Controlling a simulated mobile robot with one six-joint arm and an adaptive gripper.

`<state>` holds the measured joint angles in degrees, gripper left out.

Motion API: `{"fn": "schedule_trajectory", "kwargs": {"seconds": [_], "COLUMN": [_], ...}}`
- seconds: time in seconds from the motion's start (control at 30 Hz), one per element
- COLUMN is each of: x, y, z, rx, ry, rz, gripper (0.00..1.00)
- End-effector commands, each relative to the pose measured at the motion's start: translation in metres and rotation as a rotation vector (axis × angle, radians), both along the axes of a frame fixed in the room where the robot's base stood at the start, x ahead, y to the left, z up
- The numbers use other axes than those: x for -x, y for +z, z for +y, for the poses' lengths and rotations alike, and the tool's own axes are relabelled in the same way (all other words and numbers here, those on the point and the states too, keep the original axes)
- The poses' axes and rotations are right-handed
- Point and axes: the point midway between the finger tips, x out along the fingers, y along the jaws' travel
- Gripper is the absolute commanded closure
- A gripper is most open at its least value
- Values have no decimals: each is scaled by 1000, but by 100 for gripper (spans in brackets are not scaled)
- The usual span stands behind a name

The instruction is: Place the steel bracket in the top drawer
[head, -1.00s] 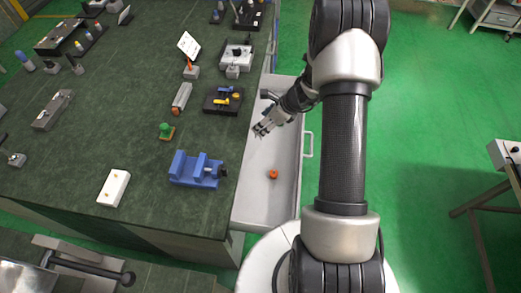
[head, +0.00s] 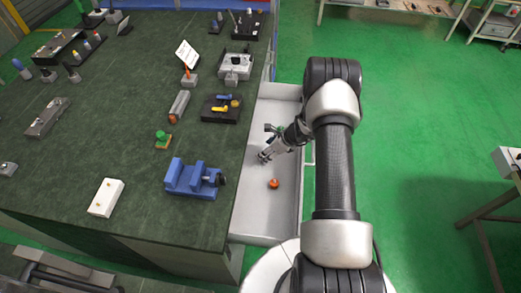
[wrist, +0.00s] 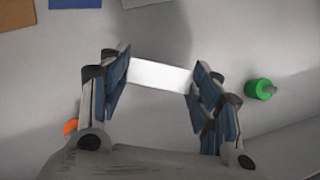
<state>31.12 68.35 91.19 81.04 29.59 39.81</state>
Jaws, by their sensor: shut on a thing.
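The steel bracket (wrist: 160,76) is a pale, flat strip in the wrist view, held crosswise between the two blue-padded fingers of my gripper (wrist: 159,80). In the head view my gripper (head: 264,156) is over or within the open grey drawer (head: 262,215) at the bench's right side. The bracket is too small to make out there. The drawer's pale floor (wrist: 240,30) fills the background of the wrist view. I cannot tell how far the bracket is above it.
An orange piece (head: 274,183) lies in the drawer near my gripper. A green round piece (wrist: 260,89) shows at right in the wrist view, with brown and blue patches at its top left. A blue vise (head: 192,179) stands on the bench beside the drawer. The drawer's front half looks clear.

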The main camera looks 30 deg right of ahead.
Motion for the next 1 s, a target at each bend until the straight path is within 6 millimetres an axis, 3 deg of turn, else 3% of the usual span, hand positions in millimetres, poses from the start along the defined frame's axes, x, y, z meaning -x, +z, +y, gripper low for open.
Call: {"fn": "schedule_trajectory", "kwargs": {"seconds": [0.2, 0.3, 0.7, 0.73, 1.0], "x": [-32, -29, -29, -29, -29], "y": [0, -11, -15, -15, -14], "z": [21, 19, 19, 19, 19], "rx": [2, 1, 1, 0, 0], "ry": [5, 0, 1, 1, 1], "rz": [-4, -1, -2, -1, -1], "gripper": [73, 73, 73, 41, 23]}}
